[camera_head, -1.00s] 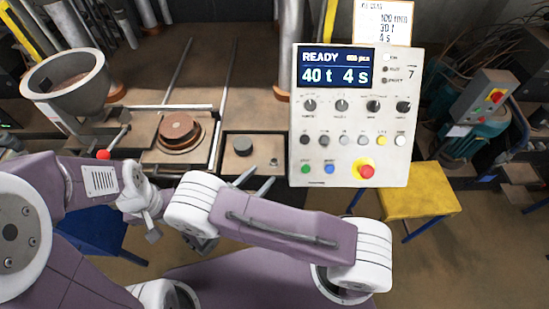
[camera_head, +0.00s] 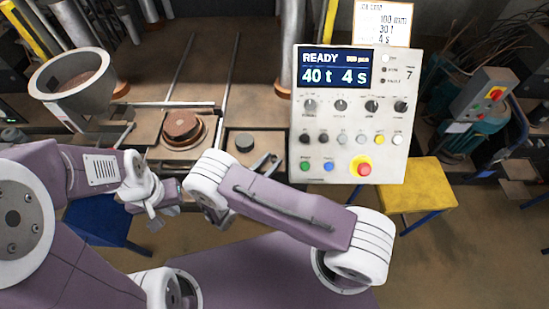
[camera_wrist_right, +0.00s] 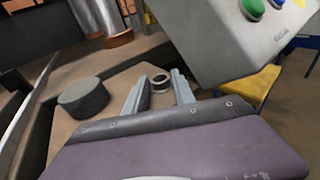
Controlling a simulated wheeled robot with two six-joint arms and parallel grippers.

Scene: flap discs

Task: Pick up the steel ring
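The steel ring (camera_wrist_right: 160,82) is a small metal ring with a dark hole, lying on the bench plate in the right wrist view. My right gripper (camera_wrist_right: 158,83) is open, with its two grey fingers on either side of the ring. I cannot tell whether either finger touches it. In the head view my right gripper (camera_head: 262,163) reaches over the small plate in front of the panel, and the ring is too small to make out there. My left gripper (camera_head: 154,221) hangs to the left, away from the ring, and its opening is unclear.
A dark round disc (camera_head: 244,143) lies left of the ring; it also shows in the right wrist view (camera_wrist_right: 83,97). The control panel (camera_head: 312,140) stands close on the right. A round brown mould (camera_head: 182,126) and a metal bowl (camera_head: 62,108) are further left.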

